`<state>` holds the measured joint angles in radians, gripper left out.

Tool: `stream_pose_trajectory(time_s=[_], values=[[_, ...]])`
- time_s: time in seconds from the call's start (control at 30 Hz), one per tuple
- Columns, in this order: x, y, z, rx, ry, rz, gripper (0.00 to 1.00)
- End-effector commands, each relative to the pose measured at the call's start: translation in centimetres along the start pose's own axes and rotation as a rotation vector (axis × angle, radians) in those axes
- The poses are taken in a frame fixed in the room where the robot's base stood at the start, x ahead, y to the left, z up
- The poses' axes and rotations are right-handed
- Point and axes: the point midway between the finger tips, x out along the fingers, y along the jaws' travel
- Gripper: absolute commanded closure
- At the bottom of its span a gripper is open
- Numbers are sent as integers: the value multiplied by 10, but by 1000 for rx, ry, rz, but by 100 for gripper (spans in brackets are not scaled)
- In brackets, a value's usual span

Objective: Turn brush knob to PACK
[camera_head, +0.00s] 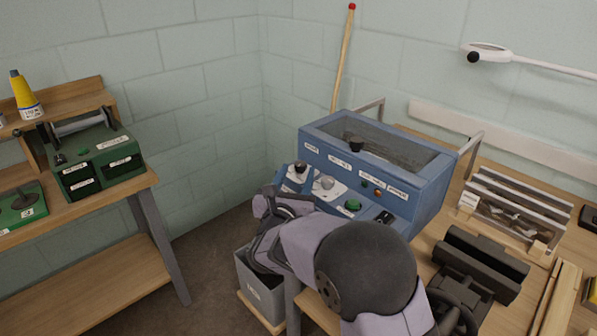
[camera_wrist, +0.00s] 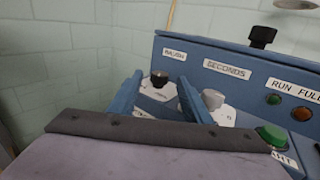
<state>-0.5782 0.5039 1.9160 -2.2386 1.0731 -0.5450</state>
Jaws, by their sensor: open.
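The brush knob (camera_wrist: 158,78) is a small dark knob on a white dial plate at the left end of a blue machine's sloped panel. It also shows in the head view (camera_head: 300,168). A label above it seems to read BRUSH. My gripper (camera_wrist: 160,82) is open, with its two blue fingers reaching toward the knob, one on each side in the wrist view. I cannot tell whether they touch it. The dial's lower part is partly hidden and its position marks are too small to read.
A silver knob (camera_wrist: 213,99) under the SECONDS label stands close to the right finger. A green button (camera_wrist: 272,136) and indicator lamps lie further right. A grey bin (camera_head: 260,289) stands below the panel. A green device (camera_head: 97,158) sits on the left bench.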

Motion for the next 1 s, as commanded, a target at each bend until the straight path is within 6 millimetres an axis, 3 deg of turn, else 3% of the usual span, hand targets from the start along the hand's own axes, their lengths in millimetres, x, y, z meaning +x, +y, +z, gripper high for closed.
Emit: stream_pose_trajectory(time_s=[0.2,0.4,0.77,1.0], values=[[-30,1,0,0,-2,2,56],[-42,0,0,0,-1,0,56],[-42,0,1,0,-2,-2,56],[-33,12,11,7,-18,-80,56]])
